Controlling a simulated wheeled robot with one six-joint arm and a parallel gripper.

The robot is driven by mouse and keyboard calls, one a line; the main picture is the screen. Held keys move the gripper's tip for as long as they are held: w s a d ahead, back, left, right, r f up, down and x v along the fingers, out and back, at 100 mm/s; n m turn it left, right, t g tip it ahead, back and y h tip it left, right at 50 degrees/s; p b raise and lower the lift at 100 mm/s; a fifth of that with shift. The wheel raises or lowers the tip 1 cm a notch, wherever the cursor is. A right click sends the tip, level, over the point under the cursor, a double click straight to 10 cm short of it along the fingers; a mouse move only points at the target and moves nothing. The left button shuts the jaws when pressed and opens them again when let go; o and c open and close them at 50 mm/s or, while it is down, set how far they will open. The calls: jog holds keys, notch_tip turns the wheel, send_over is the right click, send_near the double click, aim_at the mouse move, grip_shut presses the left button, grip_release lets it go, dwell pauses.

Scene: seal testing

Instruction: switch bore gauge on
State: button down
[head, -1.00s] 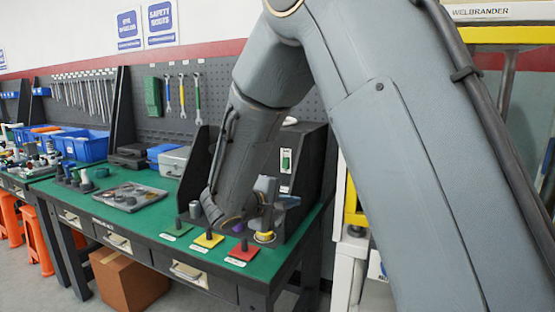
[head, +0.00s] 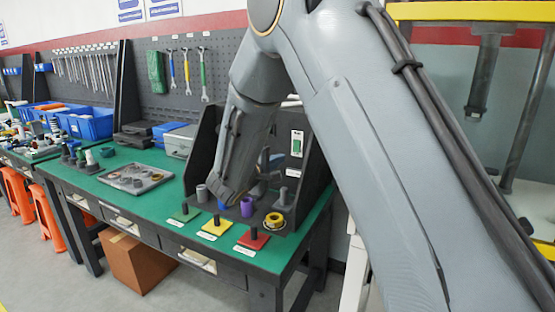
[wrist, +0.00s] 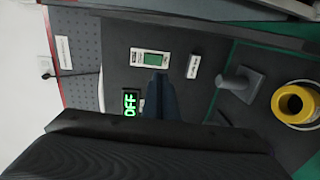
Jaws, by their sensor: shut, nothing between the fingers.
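A dark upright panel (wrist: 115,70) in the wrist view carries a small display reading OFF in green (wrist: 130,102). I take this to be the bore gauge, but its name label is too small to read. A white-framed green window (wrist: 150,60) and a white label (wrist: 193,66) are on the panel. They also show in the head view, the window (head: 297,143) at the back of the dark stand. My gripper (wrist: 158,80) is shut and empty, its fingertips just below the green window, beside the display. Whether they touch the panel cannot be told. No switch shows clearly.
A grey post (wrist: 243,83) and a yellow ring (wrist: 293,103) stand on the stand's base, near a purple cylinder (head: 247,206). Green, yellow (head: 215,226) and red (head: 253,239) plates with pegs line the bench front. A parts tray (head: 135,179) lies left.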

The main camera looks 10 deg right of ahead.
aim_at(295, 151)
jog(key=p+x, duration=0.2)
jog(key=x, duration=0.8)
jog(key=shift+w+d+p, duration=0.2)
jog(key=shift+w+p, duration=0.05)
jog(key=shift+p, duration=0.05)
jog(key=shift+a+f, duration=0.15)
